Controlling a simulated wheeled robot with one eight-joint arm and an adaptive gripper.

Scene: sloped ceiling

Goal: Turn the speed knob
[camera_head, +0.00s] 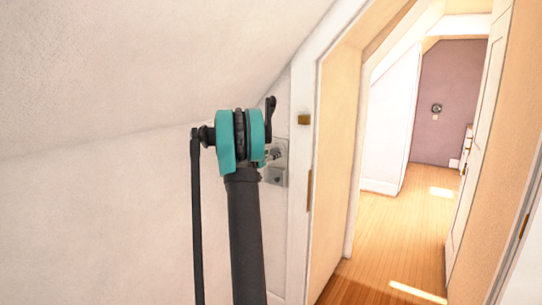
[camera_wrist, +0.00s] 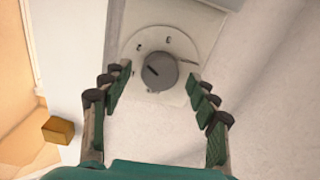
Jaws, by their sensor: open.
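The speed knob (camera_wrist: 160,72) is a round grey knob with a dark pointer line, on a pale dial plate (camera_wrist: 190,50) with small markings, seen in the wrist view. The pointer line is toward the upper left of the knob. My gripper (camera_wrist: 160,90) is open, with one finger on each side of the knob in the picture; neither finger visibly touches it. In the head view, a grey wall box (camera_head: 277,175) shows just right of my teal and black arm joint, which partly hides it. The knob cannot be made out clearly there.
A white door frame (camera_head: 303,190) stands right of the wall box, with a small brass piece (camera_head: 304,119) on it. The brass piece also shows in the wrist view (camera_wrist: 58,130). The sloped ceiling (camera_head: 150,60) hangs low overhead. The doorway's wooden floor (camera_head: 410,235) is clear.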

